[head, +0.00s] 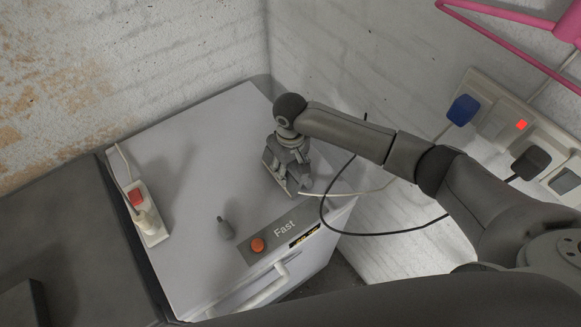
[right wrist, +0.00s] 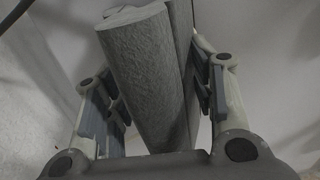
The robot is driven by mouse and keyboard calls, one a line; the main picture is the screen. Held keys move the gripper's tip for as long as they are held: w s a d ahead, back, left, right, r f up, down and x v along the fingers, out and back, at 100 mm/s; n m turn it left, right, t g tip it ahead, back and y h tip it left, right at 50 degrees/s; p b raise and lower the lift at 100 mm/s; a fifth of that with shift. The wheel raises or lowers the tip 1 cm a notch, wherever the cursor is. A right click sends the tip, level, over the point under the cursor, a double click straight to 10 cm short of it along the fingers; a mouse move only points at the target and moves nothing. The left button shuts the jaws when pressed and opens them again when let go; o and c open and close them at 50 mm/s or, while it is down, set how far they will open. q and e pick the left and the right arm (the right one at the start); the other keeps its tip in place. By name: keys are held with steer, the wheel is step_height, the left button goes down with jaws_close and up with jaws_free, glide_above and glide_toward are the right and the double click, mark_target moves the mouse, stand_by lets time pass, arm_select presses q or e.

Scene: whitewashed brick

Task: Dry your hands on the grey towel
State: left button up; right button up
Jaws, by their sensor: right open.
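The grey towel (right wrist: 143,75) shows in the right wrist view as a thick, rough-textured, rolled or folded length between the fingers of my right gripper (right wrist: 163,92). The fingers are open, one on each side of it. The right finger is close to the towel's edge, and I cannot tell whether it touches. In the head view my right gripper (head: 290,172) is over the right part of the white appliance's top, and I cannot make out the towel there. My left gripper is not in view.
The white appliance (head: 215,140) has a "Fast" panel, an orange button (head: 257,245) and a front handle (head: 262,290). A power strip (head: 147,212) lies on its left. Wall sockets (head: 500,125) with plugs and loose cables are at right, below a pink hanger (head: 500,18).

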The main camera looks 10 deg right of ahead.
steer(key=o, duration=1.3)
